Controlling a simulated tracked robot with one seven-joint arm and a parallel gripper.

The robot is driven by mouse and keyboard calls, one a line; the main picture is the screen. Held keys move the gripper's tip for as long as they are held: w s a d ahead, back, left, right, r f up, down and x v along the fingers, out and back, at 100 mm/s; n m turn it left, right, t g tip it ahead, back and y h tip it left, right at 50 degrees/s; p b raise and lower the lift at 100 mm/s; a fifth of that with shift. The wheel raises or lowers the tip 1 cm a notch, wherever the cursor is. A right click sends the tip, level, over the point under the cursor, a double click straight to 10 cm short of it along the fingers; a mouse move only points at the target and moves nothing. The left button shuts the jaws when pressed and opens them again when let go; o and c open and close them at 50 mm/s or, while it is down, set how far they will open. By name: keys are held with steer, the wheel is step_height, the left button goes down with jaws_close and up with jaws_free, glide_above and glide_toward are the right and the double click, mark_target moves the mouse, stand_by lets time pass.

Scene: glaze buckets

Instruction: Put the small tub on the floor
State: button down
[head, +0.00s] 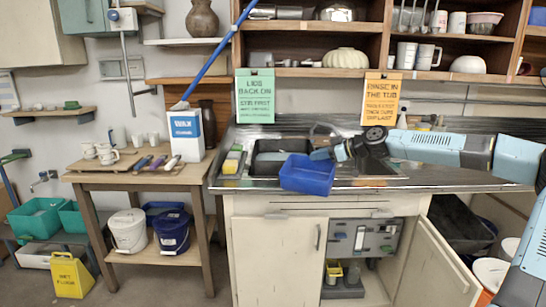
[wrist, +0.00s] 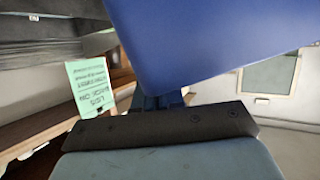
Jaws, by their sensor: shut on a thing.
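The small tub is a blue, open-topped box (head: 306,178) in the head view, held in front of the sink's front edge. It looks slightly tilted, and I cannot tell whether it touches the counter. My gripper (head: 322,154) is shut on the tub's rim at its upper right, with my arm reaching in from the right. In the wrist view the tub (wrist: 215,45) fills the upper middle, and my gripper (wrist: 162,100) meets its lower edge. The fingertips are mostly hidden there. A strip of grey floor (head: 215,270) shows between the wooden table and the sink cabinet.
The steel sink counter (head: 400,183) lies behind the tub. Its right cabinet door (head: 436,265) hangs open. A wooden table (head: 95,178) stands left, with white (head: 128,230) and dark blue (head: 172,232) buckets on its lower shelf.

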steer(key=s+d+f+m+t+h, duration=0.3)
steer(key=d+f+m+h, duration=0.15)
steer(key=d+f, duration=0.3)
steer(key=s+d+f+m+t+h, duration=0.2)
steer(key=d+f+m+t+h, duration=0.25)
steer(key=d+f, duration=0.35)
steer(key=s+a+f+m+h, duration=0.1)
steer(key=a+f, duration=0.3)
steer(key=f, duration=0.2)
steer(key=s+a+f+m+h, duration=0.1)
steer(key=a+f+m+h, duration=0.1)
steer(key=f, duration=0.5)
steer(key=shift+s+a+f, duration=0.15)
steer(key=shift+s+a, duration=0.2)
steer(key=shift+a, duration=0.5)
steer(key=shift+s+r, duration=0.15)
steer(key=shift+r, duration=0.1)
